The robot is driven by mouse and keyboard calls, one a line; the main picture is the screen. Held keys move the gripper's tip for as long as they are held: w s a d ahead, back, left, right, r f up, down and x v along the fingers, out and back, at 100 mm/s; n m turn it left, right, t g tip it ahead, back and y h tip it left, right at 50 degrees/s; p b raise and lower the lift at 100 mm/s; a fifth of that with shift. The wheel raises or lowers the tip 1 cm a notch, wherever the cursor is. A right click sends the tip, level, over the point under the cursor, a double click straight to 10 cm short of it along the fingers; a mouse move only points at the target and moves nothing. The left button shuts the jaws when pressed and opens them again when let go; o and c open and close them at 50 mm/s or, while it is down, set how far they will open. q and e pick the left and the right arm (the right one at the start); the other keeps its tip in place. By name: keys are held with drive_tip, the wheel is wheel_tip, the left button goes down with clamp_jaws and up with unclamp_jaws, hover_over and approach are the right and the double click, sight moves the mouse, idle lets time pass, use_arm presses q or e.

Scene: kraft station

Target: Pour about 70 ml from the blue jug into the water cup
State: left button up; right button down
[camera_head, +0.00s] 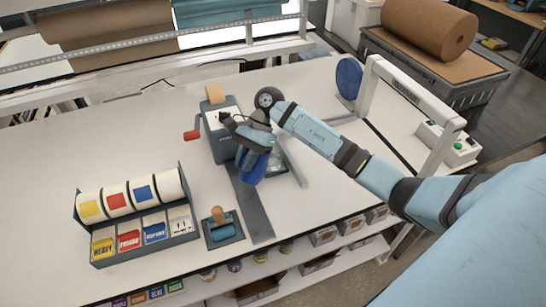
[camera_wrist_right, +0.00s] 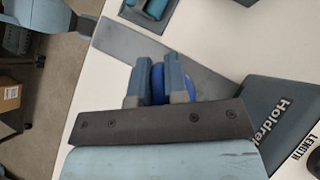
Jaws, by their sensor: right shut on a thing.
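My right gripper (camera_head: 254,147) reaches in from the right and is shut on the blue jug (camera_head: 250,167), beside the grey tape machine. The jug hangs below the fingers, above or near a flat grey strip on the table; I cannot tell whether it touches anything. In the right wrist view the jug (camera_wrist_right: 158,84) shows as a blue rounded shape between the two fingers (camera_wrist_right: 159,88). Its mouth and contents are hidden. I cannot make out the water cup in either view. My left gripper is not in view.
The grey tape machine (camera_head: 222,150) with a red crank stands left of the gripper. A label roll rack (camera_head: 140,243) and a small tray with a blue roller (camera_head: 205,234) are nearer the front. A blue disc (camera_head: 349,78) stands behind.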

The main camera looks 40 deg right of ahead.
drive_tip(key=a+f+h+b, duration=0.1)
drive_tip(key=s+a+f+t+h+b, duration=0.1)
drive_tip(key=a+h+b, duration=0.1)
drive_tip(key=a+f+h+b, duration=0.1)
drive_tip(key=h+b, duration=0.1)
drive_tip(key=shift+s+a+f+t, duration=0.15)
drive_tip(key=shift+s+a+t, duration=0.1)
drive_tip(key=shift+t, duration=0.15)
drive_tip(key=shift+s+a+f+t+h+b, duration=0.15)
drive_tip(key=shift+a+f+t+h+b, duration=0.25)
drive_tip(key=shift+h+b, duration=0.3)
drive_tip(key=shift+s+a+f+h+b, duration=0.15)
drive_tip(key=shift+a+f+h+b, duration=0.25)
drive_tip(key=shift+h, duration=0.3)
drive_tip(key=shift+d, duration=0.15)
idle(0.5)
